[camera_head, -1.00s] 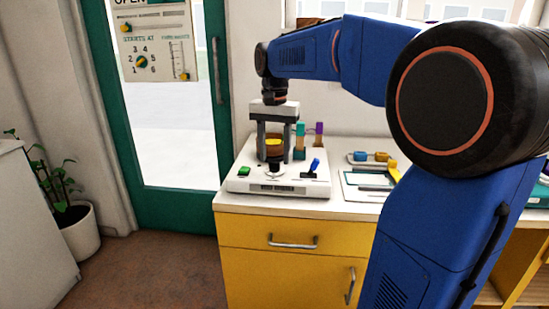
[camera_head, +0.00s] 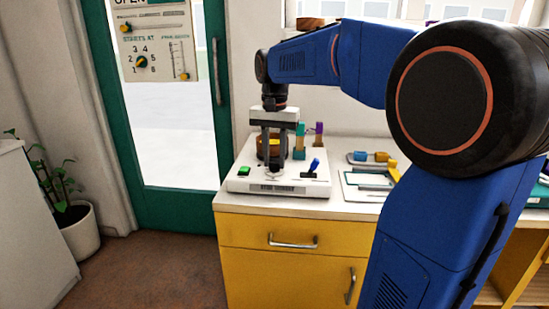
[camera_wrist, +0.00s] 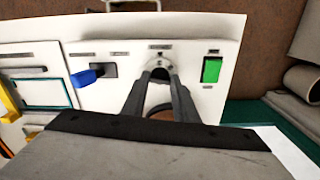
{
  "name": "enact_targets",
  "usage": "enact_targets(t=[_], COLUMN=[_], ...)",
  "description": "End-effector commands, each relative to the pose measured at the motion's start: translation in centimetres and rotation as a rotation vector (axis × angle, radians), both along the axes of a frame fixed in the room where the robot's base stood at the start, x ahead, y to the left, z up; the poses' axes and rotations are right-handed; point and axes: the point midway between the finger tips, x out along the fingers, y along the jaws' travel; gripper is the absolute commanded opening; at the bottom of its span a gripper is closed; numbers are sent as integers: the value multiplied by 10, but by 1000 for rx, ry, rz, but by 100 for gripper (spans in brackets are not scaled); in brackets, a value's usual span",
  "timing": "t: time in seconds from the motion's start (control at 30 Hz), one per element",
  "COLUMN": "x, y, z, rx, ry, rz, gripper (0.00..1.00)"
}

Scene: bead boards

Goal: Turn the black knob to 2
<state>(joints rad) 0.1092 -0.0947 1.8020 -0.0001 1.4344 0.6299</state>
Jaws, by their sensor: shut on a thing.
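The black knob (camera_wrist: 159,73) is on the front part of a white console (camera_head: 240,184), mostly hidden by my fingers. My gripper (camera_head: 272,170) points down over it and is shut on it. In the wrist view both fingers (camera_wrist: 159,78) close around the knob from either side. A light dial ring shows around it, but its numbers are too small to read and the pointer is hidden.
A green switch (camera_wrist: 212,69) and a blue lever (camera_wrist: 85,77) flank the knob. An amber-topped round thing (camera_head: 262,147) stands behind the fingers. Teal (camera_head: 300,140) and purple (camera_head: 319,133) upright pieces stand at the back. A tray (camera_head: 372,158) lies right.

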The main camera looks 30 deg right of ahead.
Motion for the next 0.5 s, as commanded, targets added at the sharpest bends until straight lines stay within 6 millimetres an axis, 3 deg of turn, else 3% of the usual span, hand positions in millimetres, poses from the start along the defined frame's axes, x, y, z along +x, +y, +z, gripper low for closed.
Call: enact_targets(t=[0.5], x=[0], y=[0], z=[0], rx=[0], ry=[0], rz=[356], gripper=[4])
